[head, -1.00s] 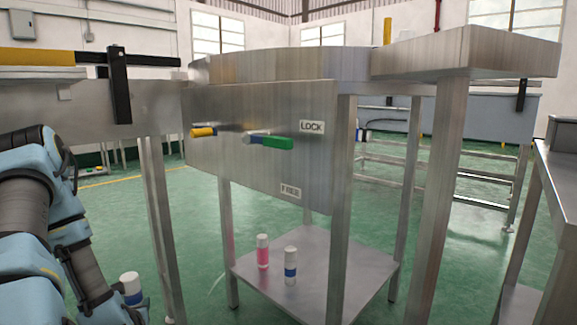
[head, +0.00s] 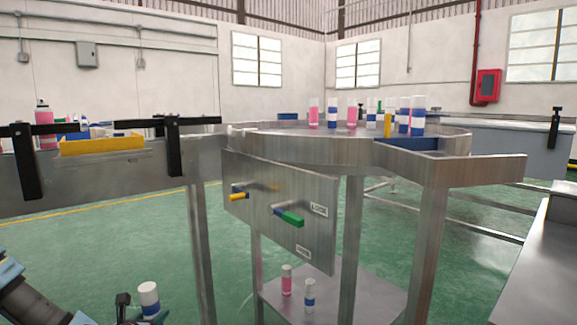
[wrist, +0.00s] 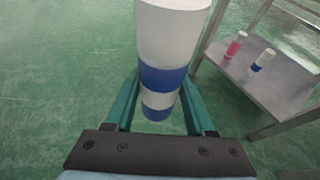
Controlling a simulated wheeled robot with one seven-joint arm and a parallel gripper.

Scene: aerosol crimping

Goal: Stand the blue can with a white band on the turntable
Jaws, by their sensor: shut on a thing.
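My gripper (wrist: 160,84) is shut on the blue can with a white band (wrist: 162,75), one finger on each side of it. The can has a white top and is held clear of the green floor. The turntable (head: 300,150) is the round steel top at centre right, well above and right of the can. Several pink and blue cans (head: 417,116) stand on it.
A steel panel (head: 270,200) with a yellow and a green lever hangs under the turntable's near side. A lower shelf (head: 365,300) holds a pink and a blue can. A conveyor with black brackets (head: 172,150) and a yellow tray (head: 102,146) is at left.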

